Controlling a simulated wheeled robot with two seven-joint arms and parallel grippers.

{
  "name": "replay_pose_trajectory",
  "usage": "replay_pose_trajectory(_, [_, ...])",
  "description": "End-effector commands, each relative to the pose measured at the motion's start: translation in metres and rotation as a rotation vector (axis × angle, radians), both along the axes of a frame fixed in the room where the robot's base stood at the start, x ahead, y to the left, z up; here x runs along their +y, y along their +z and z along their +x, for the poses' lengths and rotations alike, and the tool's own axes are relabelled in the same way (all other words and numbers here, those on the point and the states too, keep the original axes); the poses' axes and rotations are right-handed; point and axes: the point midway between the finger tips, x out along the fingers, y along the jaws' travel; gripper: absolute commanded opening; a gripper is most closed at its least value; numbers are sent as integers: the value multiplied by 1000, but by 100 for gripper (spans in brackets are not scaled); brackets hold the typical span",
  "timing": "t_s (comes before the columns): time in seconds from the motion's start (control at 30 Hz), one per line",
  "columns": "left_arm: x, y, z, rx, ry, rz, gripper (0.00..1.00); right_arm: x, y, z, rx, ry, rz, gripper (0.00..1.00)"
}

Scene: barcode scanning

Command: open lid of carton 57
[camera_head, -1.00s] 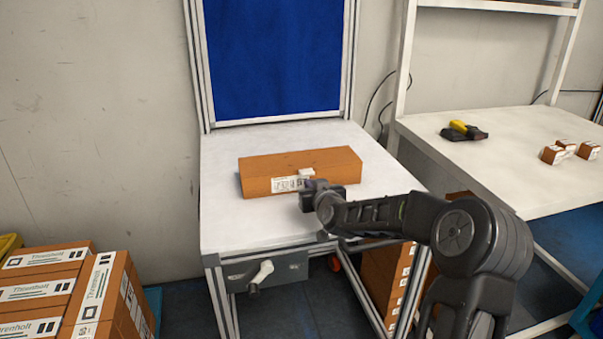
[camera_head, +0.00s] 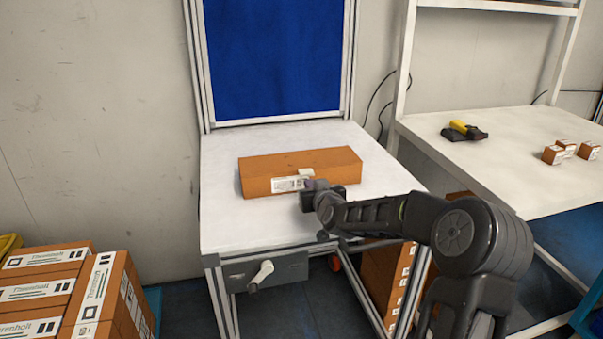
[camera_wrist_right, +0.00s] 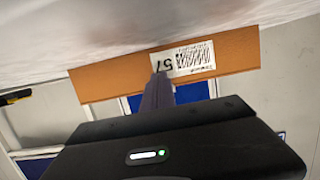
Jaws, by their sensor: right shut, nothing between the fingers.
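Carton 57 (camera_head: 280,168) is a long orange-brown box lying on the white worktable, and its lid looks closed. A white label with a barcode is on its front side. In the right wrist view the carton (camera_wrist_right: 110,80) appears upside down, and its label (camera_wrist_right: 183,60) reads 57. My right gripper (camera_head: 308,184) is at the front of the carton, by the right part of the label. In the wrist view its fingers (camera_wrist_right: 158,80) are together, just at the label's edge. I cannot tell whether they touch it. My left gripper is not in view.
The white worktable (camera_head: 232,232) is clear around the carton. A blue panel (camera_head: 275,58) stands behind it. A second table (camera_head: 500,165) on the right bears a yellow-black scanner (camera_head: 464,131) and several small boxes (camera_head: 566,148). Labelled cartons (camera_head: 45,290) are stacked at lower left.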

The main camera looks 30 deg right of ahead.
Motion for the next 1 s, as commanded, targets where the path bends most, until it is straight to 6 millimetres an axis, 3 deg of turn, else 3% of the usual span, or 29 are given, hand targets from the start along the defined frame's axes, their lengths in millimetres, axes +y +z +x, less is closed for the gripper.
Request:
replay_pose_trajectory(0.47, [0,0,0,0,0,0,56,0,0,1,0,0,0,0])
replay_pose_trajectory(1.0, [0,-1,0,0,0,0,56,-9,0,27,0,1,1,0])
